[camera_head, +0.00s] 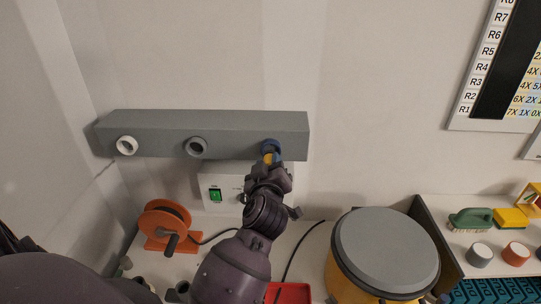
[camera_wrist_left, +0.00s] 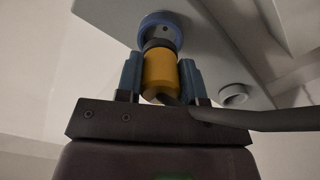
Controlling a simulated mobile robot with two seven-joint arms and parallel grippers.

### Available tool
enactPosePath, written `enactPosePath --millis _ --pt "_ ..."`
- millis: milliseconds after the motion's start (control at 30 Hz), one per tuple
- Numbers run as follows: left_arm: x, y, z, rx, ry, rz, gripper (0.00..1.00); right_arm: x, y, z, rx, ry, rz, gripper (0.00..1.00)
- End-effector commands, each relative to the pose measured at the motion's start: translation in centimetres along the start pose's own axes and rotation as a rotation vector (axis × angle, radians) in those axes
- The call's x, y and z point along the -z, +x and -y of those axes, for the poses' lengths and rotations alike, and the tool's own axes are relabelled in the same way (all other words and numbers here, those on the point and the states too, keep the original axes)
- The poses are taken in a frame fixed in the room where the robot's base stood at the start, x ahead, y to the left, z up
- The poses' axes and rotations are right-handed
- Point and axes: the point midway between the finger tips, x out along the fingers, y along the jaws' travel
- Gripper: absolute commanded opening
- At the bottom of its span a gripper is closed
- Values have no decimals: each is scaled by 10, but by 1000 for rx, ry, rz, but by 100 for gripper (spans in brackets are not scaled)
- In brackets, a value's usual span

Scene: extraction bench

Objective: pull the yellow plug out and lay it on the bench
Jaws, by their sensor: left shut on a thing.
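The yellow plug (camera_head: 267,158) is at the blue-ringed socket (camera_head: 270,145), at the right end of the grey wall bar (camera_head: 215,121). My left gripper (camera_head: 268,163) is just below that socket, shut on the plug. In the left wrist view the yellow plug (camera_wrist_left: 160,72) sits between the two blue fingers of my left gripper (camera_wrist_left: 161,80). Its dark collar meets the blue socket (camera_wrist_left: 160,29); how deep it sits is hidden. A dark cable (camera_wrist_left: 265,121) runs off to the right. My right gripper is not in view.
An orange reel (camera_head: 165,220), a white switch box (camera_head: 215,207) and a grey-lidded yellow drum (camera_head: 386,250) stand below. Some bare bench (camera_head: 310,265) shows left of the drum.

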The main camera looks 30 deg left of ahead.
Motion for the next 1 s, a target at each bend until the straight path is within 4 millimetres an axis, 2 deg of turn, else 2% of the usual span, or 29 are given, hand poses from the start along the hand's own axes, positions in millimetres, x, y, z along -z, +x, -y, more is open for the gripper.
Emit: enactPosePath --millis 1000 --pt "0 -24 0 0 1 0 2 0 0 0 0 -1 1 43"
